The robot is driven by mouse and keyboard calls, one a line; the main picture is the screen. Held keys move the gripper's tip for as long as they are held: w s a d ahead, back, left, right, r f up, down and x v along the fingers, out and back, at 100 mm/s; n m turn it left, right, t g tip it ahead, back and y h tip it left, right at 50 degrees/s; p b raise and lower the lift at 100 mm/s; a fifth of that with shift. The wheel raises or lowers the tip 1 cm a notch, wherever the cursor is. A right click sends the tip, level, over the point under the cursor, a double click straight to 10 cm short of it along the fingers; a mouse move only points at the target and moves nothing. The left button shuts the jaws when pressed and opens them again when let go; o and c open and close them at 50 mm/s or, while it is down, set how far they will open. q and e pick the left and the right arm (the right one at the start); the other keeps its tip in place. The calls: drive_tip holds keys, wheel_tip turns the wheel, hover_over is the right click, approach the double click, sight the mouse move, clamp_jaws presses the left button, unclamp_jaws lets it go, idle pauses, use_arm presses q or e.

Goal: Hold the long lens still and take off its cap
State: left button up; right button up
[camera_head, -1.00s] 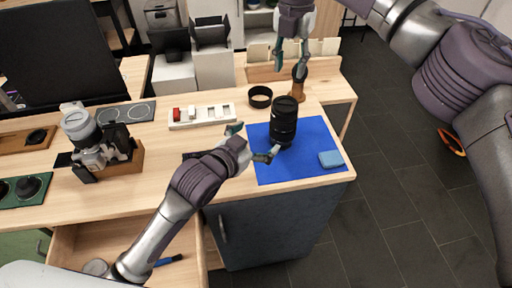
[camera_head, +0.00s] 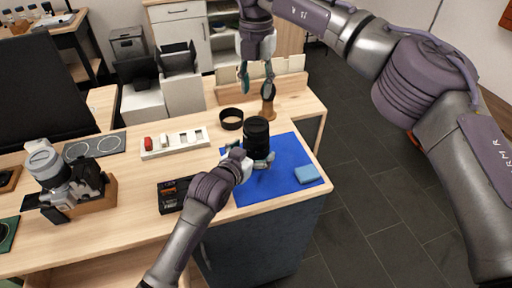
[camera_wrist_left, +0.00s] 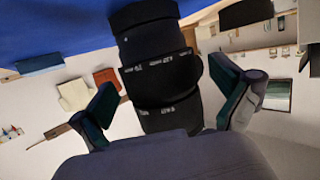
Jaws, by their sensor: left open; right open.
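The black long lens (camera_head: 256,138) stands upright on the blue mat (camera_head: 285,155). Its dark top end, with the cap hard to tell from the barrel, faces up. My left gripper (camera_head: 252,162) is open low at the lens, with fingers reaching to either side of it. In the left wrist view the lens (camera_wrist_left: 165,80) lies between the two spread fingers of my left gripper (camera_wrist_left: 165,108), with visible gaps. My right gripper (camera_head: 256,84) is open and empty, pointing down above and behind the lens.
A blue cloth (camera_head: 307,174) lies on the mat's right side. A black ring (camera_head: 231,120) and a wooden-based stand (camera_head: 268,108) are behind the lens. A white strip tray (camera_head: 175,143), a camera (camera_head: 65,180) and a black box (camera_head: 172,195) stand left.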

sight(256, 124)
use_arm(q)
drive_tip(key=shift+x, duration=0.9)
drive_tip(key=shift+c, duration=0.2)
drive_tip(key=c, duration=1.6)
drive_tip(key=shift+c, duration=0.2)
use_arm(e)
drive_tip(key=o, duration=0.7)
drive_tip(key=shift+f+n, duration=0.1)
drive_tip(key=shift+n, duration=0.7)
drive_tip(key=shift+o, duration=0.9)
drive_tip(key=shift+f+n, duration=0.15)
drive_tip(key=shift+n, duration=0.55)
drive_tip(key=shift+f+n, duration=1.1)
drive_tip(key=shift+f, duration=1.3)
drive_tip(key=shift+f+n, duration=1.1)
drive_tip(key=shift+f, duration=1.3)
